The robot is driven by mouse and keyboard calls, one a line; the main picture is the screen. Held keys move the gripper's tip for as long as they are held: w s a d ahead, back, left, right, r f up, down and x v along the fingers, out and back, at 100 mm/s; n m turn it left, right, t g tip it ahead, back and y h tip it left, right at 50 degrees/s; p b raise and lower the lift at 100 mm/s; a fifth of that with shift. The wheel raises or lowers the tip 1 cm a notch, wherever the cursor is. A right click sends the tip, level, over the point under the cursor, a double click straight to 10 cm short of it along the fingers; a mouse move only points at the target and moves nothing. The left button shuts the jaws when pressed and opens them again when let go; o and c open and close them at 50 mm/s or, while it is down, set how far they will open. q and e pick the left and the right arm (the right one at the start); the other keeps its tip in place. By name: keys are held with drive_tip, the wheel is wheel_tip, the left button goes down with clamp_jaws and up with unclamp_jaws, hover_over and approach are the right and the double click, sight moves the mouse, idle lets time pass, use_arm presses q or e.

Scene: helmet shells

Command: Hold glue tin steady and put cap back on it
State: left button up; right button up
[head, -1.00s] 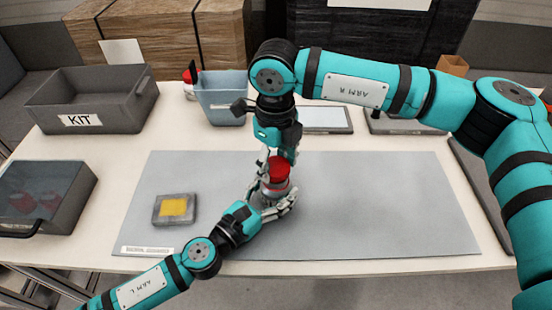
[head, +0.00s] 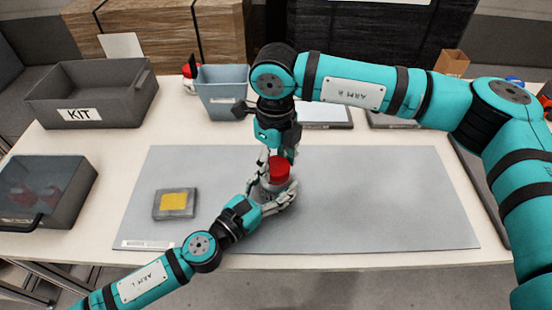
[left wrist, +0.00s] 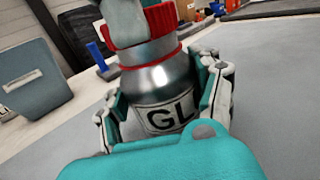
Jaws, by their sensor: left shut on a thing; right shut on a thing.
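The glue tin (head: 275,186) stands upright on the grey mat, a silver can with a white label reading "GL" in the left wrist view (left wrist: 162,118). My left gripper (head: 272,194) is shut around the tin's body from the front left. The red cap (head: 280,170) is at the top of the tin, upright and in line with it. It also shows in the left wrist view (left wrist: 157,27). My right gripper (head: 277,158) reaches down from above and is shut on the cap. Whether the cap is fully seated I cannot tell.
A small grey block with a yellow top (head: 175,203) lies on the mat (head: 380,205) at left. The mat's right side is clear.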

drive_tip(key=shift+f, duration=0.35)
drive_tip(key=m, duration=1.2)
drive_tip(key=shift+m, duration=0.4)
drive_tip(key=m, duration=1)
drive_tip(key=shift+m, duration=0.3)
drive_tip(key=m, duration=0.4)
drive_tip(key=shift+w, duration=0.1)
drive_tip(key=o, duration=0.7)
drive_tip(key=shift+c, duration=0.2)
